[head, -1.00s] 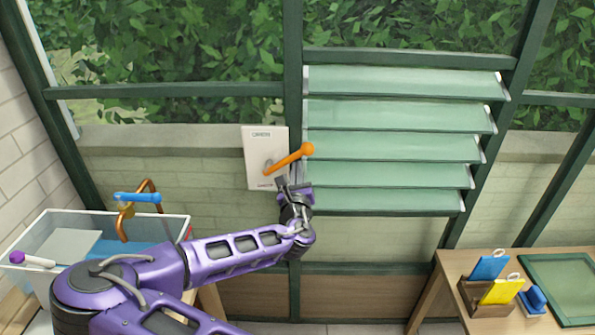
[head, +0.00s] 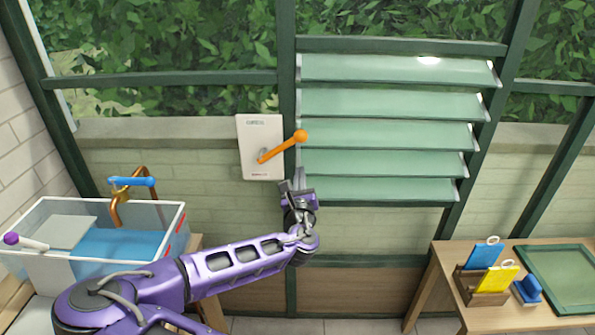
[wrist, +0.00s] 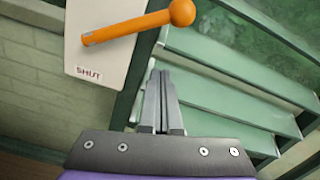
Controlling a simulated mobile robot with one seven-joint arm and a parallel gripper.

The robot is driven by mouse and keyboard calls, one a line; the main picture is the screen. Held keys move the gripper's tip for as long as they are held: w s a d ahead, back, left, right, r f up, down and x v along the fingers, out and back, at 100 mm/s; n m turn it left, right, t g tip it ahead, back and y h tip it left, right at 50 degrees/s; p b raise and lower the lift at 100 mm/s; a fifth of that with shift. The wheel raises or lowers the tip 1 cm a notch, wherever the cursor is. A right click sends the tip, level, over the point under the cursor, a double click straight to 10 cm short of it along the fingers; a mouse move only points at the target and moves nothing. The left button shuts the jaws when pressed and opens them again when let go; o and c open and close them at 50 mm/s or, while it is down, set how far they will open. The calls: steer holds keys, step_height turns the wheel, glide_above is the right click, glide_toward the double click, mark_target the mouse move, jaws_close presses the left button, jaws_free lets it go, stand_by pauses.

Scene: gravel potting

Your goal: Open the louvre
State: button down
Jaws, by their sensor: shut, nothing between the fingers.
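The louvre (head: 385,133) is a stack of several green slats in a dark green frame; the slats are tilted with gaps between them. Left of it a white plate (head: 250,172) carries an orange lever (head: 280,148) with a ball end, pointing up and to the right. In the wrist view the lever (wrist: 130,27) is above my fingertips, and the plate (wrist: 90,55) reads "SHUT" at its lower end. My gripper (head: 299,180) is shut and empty, just below and right of the lever, apart from it. It also shows in the wrist view (wrist: 160,80).
A clear tub (head: 50,215) with blue water, a blue-handled tap (head: 132,182) and a purple-tipped stick (head: 25,242) stands at the left. A wooden table (head: 450,262) at the right holds blue and yellow tags and a green-framed tray (head: 520,262).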

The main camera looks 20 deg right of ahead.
steer(key=v, duration=0.7)
steer(key=shift+s, duration=0.2)
